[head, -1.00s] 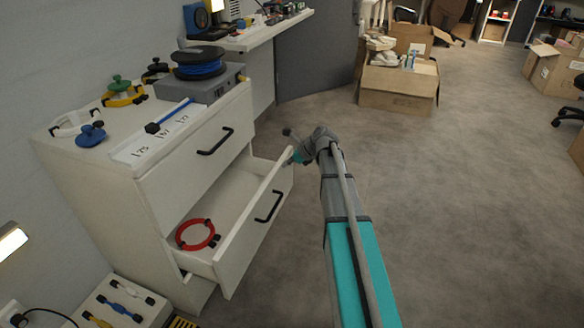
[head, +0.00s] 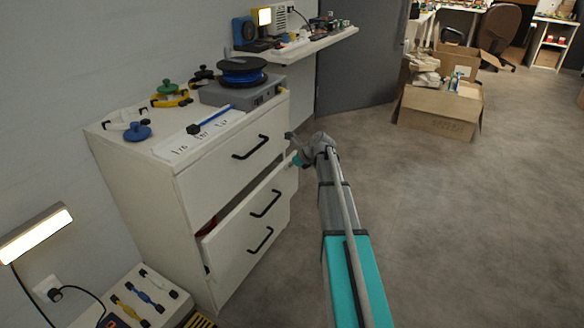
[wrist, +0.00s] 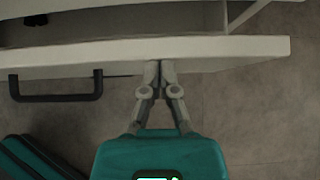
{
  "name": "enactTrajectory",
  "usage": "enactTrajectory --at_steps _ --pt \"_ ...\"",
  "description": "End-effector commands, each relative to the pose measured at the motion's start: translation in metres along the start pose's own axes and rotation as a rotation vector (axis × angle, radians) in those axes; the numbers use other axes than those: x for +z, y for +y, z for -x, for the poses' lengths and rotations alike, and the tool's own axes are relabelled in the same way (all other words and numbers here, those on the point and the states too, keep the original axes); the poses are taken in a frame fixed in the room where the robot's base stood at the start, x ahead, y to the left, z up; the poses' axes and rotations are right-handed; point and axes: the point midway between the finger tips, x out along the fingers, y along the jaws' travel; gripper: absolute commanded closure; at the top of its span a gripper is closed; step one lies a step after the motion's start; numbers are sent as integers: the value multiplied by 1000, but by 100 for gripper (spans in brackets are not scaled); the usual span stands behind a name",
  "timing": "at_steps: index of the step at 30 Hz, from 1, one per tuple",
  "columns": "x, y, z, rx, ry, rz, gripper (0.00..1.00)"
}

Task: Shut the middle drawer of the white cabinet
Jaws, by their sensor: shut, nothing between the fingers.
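The white cabinet (head: 140,205) stands at the left in the head view. Its middle drawer (head: 229,224) is slightly open. A narrow dark gap shows behind its front at the left end, with a bit of red inside. The drawer's black handle (head: 265,204) is on the front, and it also shows in the wrist view (wrist: 56,97). My gripper (wrist: 161,68) is shut and empty, with its fingertips at the drawer front (wrist: 230,47), right of the handle, apparently touching it. In the head view my gripper (head: 295,160) is small and partly hidden at the drawer's right end.
The top drawer (head: 225,160) and bottom drawer (head: 252,258) look shut. A wall shelf (head: 300,47) and cartons (head: 440,112) stand further back.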

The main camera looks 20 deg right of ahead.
Motion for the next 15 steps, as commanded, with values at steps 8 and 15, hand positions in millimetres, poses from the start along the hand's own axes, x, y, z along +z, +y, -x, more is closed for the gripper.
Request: enactTrajectory --at_steps 8,15 --pt "-4 -5 4 -7 0 -7 100" --pt "-7 -6 7 -9 0 -8 100"
